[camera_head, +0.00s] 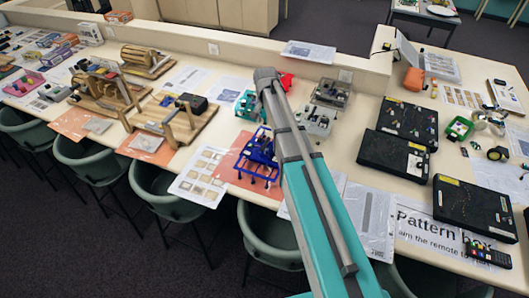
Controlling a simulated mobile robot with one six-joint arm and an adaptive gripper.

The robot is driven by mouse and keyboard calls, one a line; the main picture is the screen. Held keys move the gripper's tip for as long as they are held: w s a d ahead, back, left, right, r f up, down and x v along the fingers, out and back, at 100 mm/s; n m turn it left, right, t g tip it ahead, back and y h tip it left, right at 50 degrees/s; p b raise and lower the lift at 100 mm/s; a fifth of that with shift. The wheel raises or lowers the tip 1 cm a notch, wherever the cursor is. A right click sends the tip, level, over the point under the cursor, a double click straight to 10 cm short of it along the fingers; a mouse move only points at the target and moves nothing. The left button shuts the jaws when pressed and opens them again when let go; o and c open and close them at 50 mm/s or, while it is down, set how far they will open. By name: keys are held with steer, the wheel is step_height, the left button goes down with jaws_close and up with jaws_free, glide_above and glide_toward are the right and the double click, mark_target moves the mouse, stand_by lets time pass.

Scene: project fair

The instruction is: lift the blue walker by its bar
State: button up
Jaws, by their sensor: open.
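The blue walker (258,155) stands on an orange-red sheet (235,160) near the front edge of the long table. It is a small blue frame with thin legs and upper parts. My teal and grey arm crosses the picture just right of it and may cover part of its right side. The bar cannot be made out clearly at this size. My gripper cannot be made out; the arm's grey end rises above and behind the walker in the picture, and no fingers show.
A teal model (244,103) stands just behind the walker, and grey mechanisms (318,118) stand right of my arm. Wooden machines (172,122) are on the left; black boxes (396,155) are on the right. Green chairs (172,188) line the front edge. A low wall runs behind.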

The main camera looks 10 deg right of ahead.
mark_target(266, 142)
steer(key=shift+f+b, duration=4.2)
steer(key=shift+f, duration=0.05)
steer(key=shift+f, duration=0.15)
steer(key=shift+w+d+f+b, duration=0.1)
steer(key=shift+f+b, duration=1.15)
steer(key=shift+b, duration=0.05)
steer(key=shift+w+d+f+b, duration=0.1)
steer(key=shift+f+b, duration=1.1)
steer(key=shift+b, duration=0.1)
jaws_close()
